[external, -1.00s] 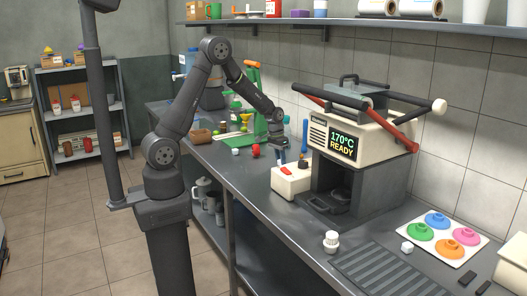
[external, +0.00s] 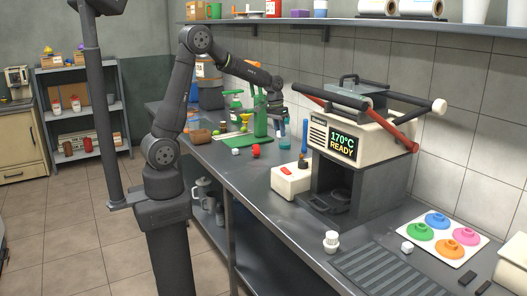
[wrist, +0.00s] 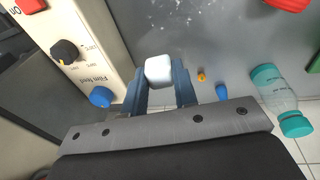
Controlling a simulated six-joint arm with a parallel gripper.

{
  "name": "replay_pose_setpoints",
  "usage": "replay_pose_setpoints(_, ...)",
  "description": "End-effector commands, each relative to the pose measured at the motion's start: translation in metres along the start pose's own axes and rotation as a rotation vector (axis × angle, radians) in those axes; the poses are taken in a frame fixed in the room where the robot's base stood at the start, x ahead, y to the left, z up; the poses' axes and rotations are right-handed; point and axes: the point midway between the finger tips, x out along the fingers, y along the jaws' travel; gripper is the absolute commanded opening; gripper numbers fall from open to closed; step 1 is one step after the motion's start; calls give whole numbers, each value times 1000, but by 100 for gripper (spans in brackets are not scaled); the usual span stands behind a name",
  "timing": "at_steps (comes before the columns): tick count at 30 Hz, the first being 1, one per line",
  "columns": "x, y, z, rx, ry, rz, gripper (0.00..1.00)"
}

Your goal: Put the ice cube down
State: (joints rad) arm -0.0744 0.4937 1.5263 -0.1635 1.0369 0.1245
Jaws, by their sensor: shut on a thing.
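A white ice cube (wrist: 159,70) is between the blue fingertips of my gripper (wrist: 160,82) in the wrist view. The fingers are shut on it, one on each side. In the external view my gripper (external: 281,122) hangs above the back part of the counter, left of the press (external: 352,150). The cube in it is too small to make out there. A small white cube-like thing (external: 236,151) lies on the counter, and another (external: 407,247) lies in front of the press.
A control panel (wrist: 85,50) with knobs is close on the left in the wrist view; a teal-capped bottle (wrist: 275,95) lies on the right. A white box with a red switch (external: 291,180) stands beside the press. Counter (external: 225,168) left of it has bare room.

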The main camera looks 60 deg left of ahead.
Motion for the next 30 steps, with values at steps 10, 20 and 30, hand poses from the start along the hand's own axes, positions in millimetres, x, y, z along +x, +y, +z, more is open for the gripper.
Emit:
replay_pose_setpoints(10,-10,-90,0,-261,15,-54,1)
replay_pose_setpoints(20,-33,-239,33,-712,47,-146,1)
replay_pose_setpoints(30,-53,-343,85,-1060,76,-217,1)
